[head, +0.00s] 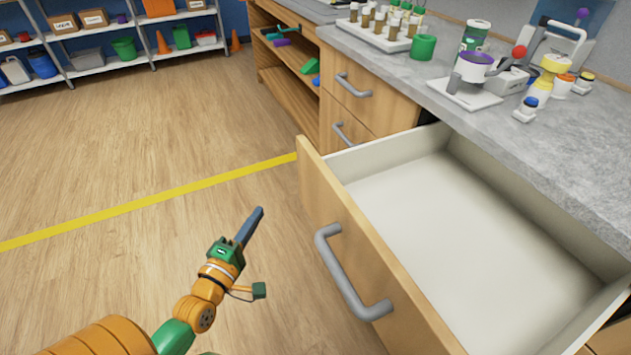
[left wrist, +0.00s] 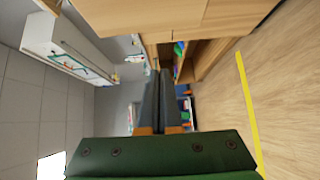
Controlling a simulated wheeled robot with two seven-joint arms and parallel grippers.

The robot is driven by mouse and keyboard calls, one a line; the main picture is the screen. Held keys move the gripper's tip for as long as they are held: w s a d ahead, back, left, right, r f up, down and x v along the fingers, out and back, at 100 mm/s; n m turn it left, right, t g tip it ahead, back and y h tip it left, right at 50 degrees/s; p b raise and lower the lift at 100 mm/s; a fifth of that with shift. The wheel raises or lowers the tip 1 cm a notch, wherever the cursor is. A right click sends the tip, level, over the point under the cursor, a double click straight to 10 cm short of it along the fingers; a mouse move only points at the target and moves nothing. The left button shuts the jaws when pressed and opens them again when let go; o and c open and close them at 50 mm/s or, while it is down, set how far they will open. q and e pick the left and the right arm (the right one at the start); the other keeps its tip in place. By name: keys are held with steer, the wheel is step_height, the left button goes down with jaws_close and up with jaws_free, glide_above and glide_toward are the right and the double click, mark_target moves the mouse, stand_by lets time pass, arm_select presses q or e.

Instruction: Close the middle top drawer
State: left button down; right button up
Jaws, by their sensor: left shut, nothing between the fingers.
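The open drawer (head: 465,225) is pulled far out from the counter in the head view. It is white inside and empty where I can see it. Its wooden front carries a grey bar handle (head: 345,275). My left gripper (head: 256,217) is shut and empty, over the floor to the left of the drawer front and apart from it. Its fingers also show shut together in the left wrist view (left wrist: 160,100). The drawer's far right corner runs out of the head view. My right gripper is not in view.
The grey countertop (head: 440,95) above the drawer holds a vial rack (head: 375,38), a green cup (head: 423,47) and lab equipment. Closed drawers (head: 350,88) and an open shelf stand beyond. The wooden floor (head: 130,150) on the left is clear, crossed by a yellow line.

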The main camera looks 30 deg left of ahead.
arm_select(q)
steer(key=w+d+r, duration=0.1)
steer(key=w, duration=1.1)
steer(key=shift+d, duration=0.4)
steer(key=shift+r, duration=0.1)
